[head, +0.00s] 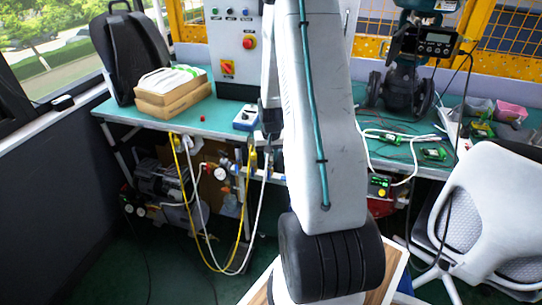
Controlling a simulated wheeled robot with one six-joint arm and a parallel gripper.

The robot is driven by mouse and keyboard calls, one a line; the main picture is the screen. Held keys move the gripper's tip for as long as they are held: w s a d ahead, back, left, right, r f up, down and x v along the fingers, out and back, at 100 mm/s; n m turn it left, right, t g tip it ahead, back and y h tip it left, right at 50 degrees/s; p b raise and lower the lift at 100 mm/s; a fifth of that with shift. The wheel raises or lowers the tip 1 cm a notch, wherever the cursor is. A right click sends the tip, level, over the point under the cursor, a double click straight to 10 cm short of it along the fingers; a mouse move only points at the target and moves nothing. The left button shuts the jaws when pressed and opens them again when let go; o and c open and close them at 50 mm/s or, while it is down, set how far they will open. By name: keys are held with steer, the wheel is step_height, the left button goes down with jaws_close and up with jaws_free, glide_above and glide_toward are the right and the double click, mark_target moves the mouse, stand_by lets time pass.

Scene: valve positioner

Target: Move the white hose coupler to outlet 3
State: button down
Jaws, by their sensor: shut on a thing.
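My gripper (269,133) points down at the front edge of the green bench, partly hidden by my arm. It is small and dark here; it appears shut on the upper end of the white hose (260,210), where the white hose coupler is. The coupler itself is too small to make out. The white hose hangs from there in a long loop and rises to the left below the bench edge. Below the bench, fittings with a round gauge (220,173) and blue parts sit close to the gripper. Outlet numbers cannot be read, so I cannot tell which is outlet 3.
A yellow hose (186,190) hangs in a loop beside the white one. A blue-and-white box (246,118) stands on the bench (205,124) near the gripper. A compressor (160,178) sits below. A white chair (490,215) stands at right. My arm blocks the middle.

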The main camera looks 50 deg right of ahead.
steer(key=shift+f, duration=0.45)
steer(key=c, duration=1.3)
jaws_free()
steer(key=shift+o, duration=0.2)
step_height(320, 180, up, 8)
steer(key=shift+s+a+f, duration=0.15)
steer(key=shift+s+a, duration=0.2)
